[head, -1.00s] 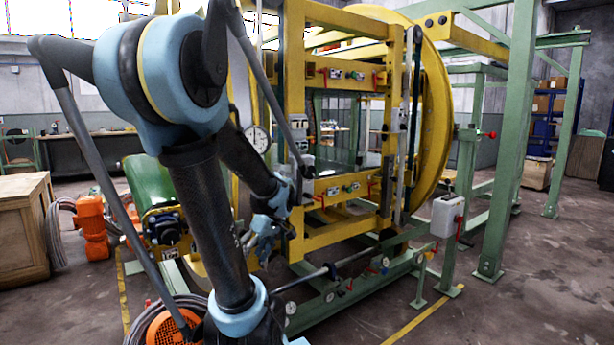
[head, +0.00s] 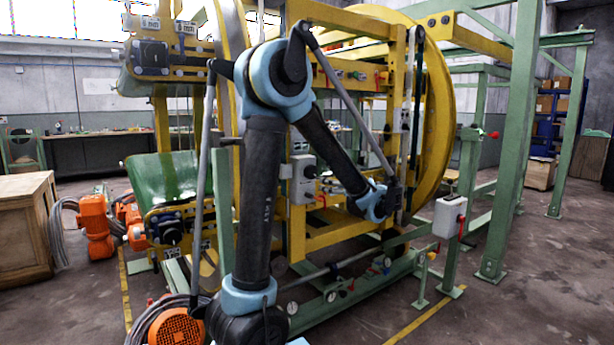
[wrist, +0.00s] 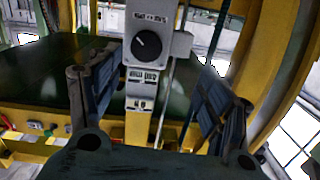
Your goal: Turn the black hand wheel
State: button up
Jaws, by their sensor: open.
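A round black knob (wrist: 147,44) with a white mark sits on a grey box (wrist: 158,30) in the wrist view. I cannot tell whether this is the hand wheel. My gripper (wrist: 155,85) is open and empty, its two dark fingers to the left and right below the knob, with the knob between them in the picture and apart from both. In the head view my gripper (head: 394,198) is at the yellow frame, its fingers too small to make out. A small black round part (head: 332,270) shows on the low rod of the machine.
The yellow frame (head: 345,244) and large yellow ring (head: 437,120) surround my arm's reach. A grey box with a red switch (head: 449,217) stands to the right. A wooden crate (head: 25,230) and orange motor (head: 96,228) are at left.

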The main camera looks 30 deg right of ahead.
aim_at(313, 172)
jog(key=shift+t+h, duration=0.3)
jog(key=shift+t, duration=0.1)
jog(key=w, duration=1.1)
jog(key=w+r, duration=0.1)
jog(key=w, duration=0.4)
jog(key=shift+w+d, duration=0.2)
